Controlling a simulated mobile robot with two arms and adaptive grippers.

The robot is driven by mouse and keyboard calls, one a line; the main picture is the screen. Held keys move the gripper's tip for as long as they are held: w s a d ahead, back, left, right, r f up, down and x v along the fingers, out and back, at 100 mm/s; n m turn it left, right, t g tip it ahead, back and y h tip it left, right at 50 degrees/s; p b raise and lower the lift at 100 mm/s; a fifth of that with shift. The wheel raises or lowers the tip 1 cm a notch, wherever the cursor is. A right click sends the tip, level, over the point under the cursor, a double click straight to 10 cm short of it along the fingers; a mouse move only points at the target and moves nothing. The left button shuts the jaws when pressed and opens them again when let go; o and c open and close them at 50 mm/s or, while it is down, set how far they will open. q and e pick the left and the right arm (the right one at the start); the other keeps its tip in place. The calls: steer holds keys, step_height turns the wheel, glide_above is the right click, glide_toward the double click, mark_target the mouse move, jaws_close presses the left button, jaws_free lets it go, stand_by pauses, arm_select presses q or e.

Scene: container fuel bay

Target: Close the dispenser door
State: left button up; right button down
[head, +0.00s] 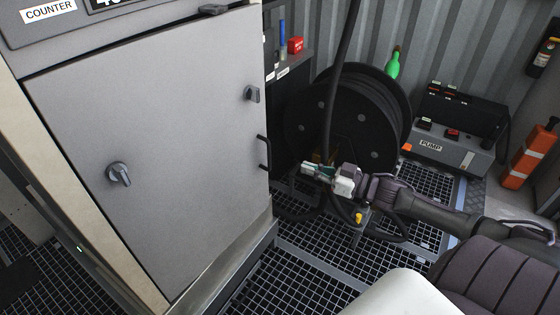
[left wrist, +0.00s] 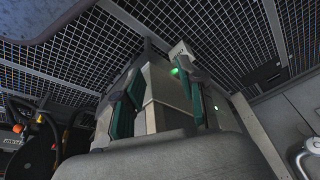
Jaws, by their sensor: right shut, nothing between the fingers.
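The dispenser door (head: 190,140) is a large grey panel at the left of the head view. It carries a rotary knob (head: 119,173), a small latch (head: 253,93) and a black pull handle (head: 264,152) at its right edge. I see no clear gap along its edges, but cannot tell if it is fully shut. My right gripper (head: 318,172) is shut and empty, right of the door and apart from it, in front of the hose reel. My left gripper (left wrist: 160,92) shows only in the left wrist view, its teal-padded fingers apart. What lies behind them is unclear.
A black hose reel (head: 345,112) stands right of the dispenser, with a hose hanging across it. Grated floor (head: 310,255) lies open in front.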

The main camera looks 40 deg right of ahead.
arm_select(q)
steer(key=shift+f+b, duration=0.1)
steer(key=shift+b, duration=0.95)
arm_select(e)
steer(key=x, duration=0.9)
